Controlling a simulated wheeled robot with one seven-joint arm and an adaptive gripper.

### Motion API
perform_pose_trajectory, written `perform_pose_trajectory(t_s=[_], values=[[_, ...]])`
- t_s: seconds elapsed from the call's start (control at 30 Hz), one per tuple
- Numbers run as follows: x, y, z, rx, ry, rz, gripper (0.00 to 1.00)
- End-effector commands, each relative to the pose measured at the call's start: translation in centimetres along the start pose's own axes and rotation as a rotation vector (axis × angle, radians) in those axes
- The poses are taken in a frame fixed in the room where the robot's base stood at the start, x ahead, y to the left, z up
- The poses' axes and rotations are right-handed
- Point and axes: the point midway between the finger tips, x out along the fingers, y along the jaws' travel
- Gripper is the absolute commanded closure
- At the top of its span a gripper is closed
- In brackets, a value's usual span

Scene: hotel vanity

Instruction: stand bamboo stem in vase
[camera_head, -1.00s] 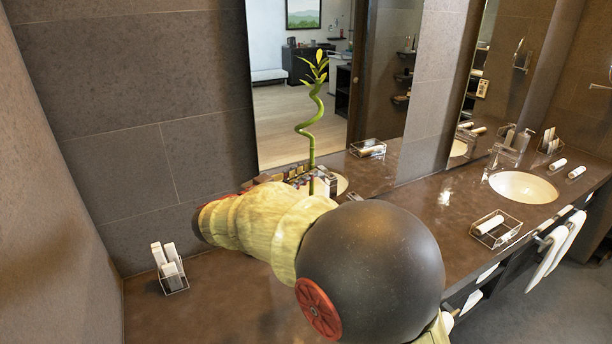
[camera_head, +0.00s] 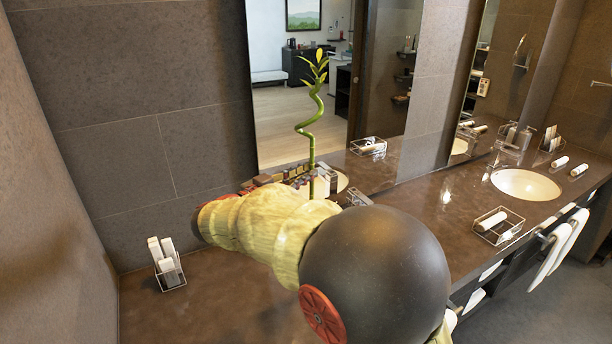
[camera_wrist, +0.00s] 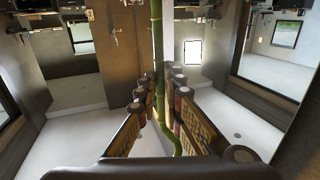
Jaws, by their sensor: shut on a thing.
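The green bamboo stem (camera_head: 311,145) stands upright in the head view, with a spiral upper part and small yellow-green leaves at its top. My gripper is mostly hidden behind my own arm in the head view. In the wrist view my gripper (camera_wrist: 159,95) is shut on the stem (camera_wrist: 158,50), which passes between its two fingers. The stem's straight part runs up the picture and its curved part shows low between the fingers. The stem's lower end is hidden by my arm in the head view. I cannot make out a vase in either view.
A clear holder with white items (camera_head: 168,272) stands on the brown counter (camera_head: 215,290) at left. A wire basket (camera_head: 498,226) with a rolled towel and a sink (camera_head: 525,184) are at right. The large mirror (camera_head: 290,130) rises behind the stem.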

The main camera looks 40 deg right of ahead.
Motion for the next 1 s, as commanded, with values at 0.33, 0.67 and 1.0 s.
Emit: perform_pose_trajectory(t_s=[0.33,0.67,1.0], values=[[0.0,0.0,1.1,0.0,0.0,0.0,1.0],[0.0,0.0,2.0,0.0,0.0,0.0,1.0],[0.1,0.0,3.0,0.0,0.0,0.0,1.0]])
